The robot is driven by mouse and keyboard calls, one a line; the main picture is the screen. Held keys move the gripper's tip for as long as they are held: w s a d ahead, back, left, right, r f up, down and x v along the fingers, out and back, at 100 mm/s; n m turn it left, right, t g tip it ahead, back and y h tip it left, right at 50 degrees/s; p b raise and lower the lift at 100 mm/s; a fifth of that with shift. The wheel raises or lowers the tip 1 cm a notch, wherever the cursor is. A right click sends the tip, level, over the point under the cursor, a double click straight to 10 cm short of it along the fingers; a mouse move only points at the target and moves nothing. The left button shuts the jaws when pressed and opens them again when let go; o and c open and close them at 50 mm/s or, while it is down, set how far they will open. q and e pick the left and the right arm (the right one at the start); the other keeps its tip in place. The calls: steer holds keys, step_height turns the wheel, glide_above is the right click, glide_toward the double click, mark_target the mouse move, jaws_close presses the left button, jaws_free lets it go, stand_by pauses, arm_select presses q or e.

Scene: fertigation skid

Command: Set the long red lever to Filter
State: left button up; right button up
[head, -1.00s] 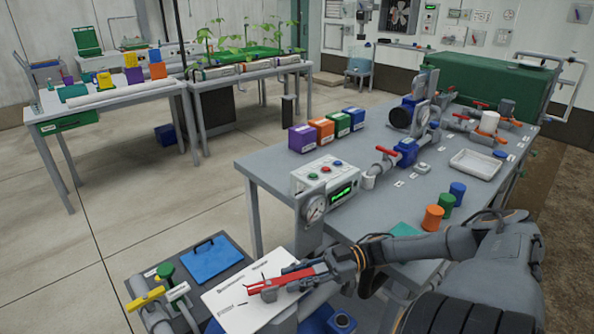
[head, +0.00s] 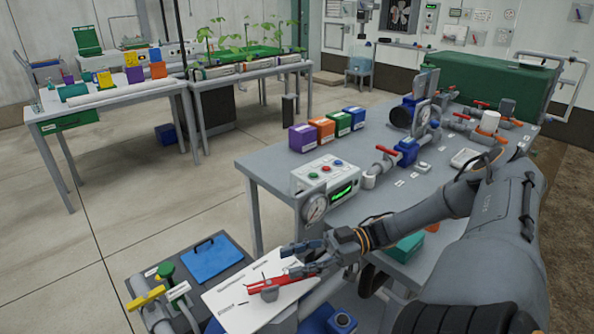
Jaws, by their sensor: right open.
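The long red lever (head: 268,284) lies over a white sign plate (head: 238,294) at the bottom centre of the head view. It sits on a grey round pivot, and its arm points right and slightly up in the picture. The plate's print is too small to read, so I cannot tell which mark the lever points at. My right gripper (head: 298,259) is open at the lever's right end. One finger is above the lever, and the other lies close over or beside its end, hiding part of it. I cannot tell whether they touch. My left gripper is not in view.
A yellow handle (head: 146,298), a green valve knob (head: 166,271) and a blue clipboard-like plate (head: 212,260) are left of the sign plate.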

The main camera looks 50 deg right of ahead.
steer(key=shift+w+r, duration=0.15)
steer(key=shift+r, duration=2)
